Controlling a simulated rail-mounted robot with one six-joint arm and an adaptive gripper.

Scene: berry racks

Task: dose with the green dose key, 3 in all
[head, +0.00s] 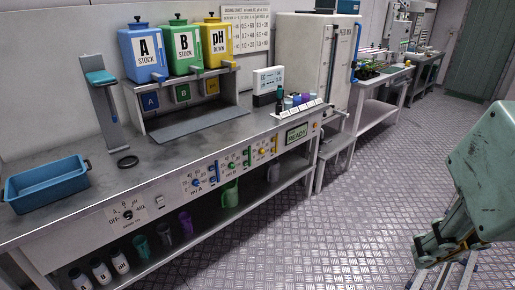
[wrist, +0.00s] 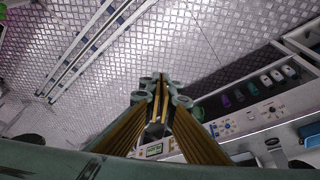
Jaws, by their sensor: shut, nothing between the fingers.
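The green dose key (head: 183,92), marked B, is a small square on the upright panel beneath the green B stock jug (head: 182,45). A blue key (head: 151,101) marked A is to its left and a yellow key (head: 212,87) to its right. My gripper (head: 428,250) hangs over the floor at the right of the head view, far from the keys. In the wrist view my gripper (wrist: 160,82) has its fingers together with nothing between them. The green key cannot be made out in the wrist view.
The steel bench (head: 75,150) carries a blue tray (head: 48,184), a black ring (head: 128,162) and a stand (head: 103,100). A green READY display (head: 297,135) and coloured dials are on its front. Bottles and jugs stand on the lower shelf. The metal floor (head: 330,220) between bench and gripper is clear.

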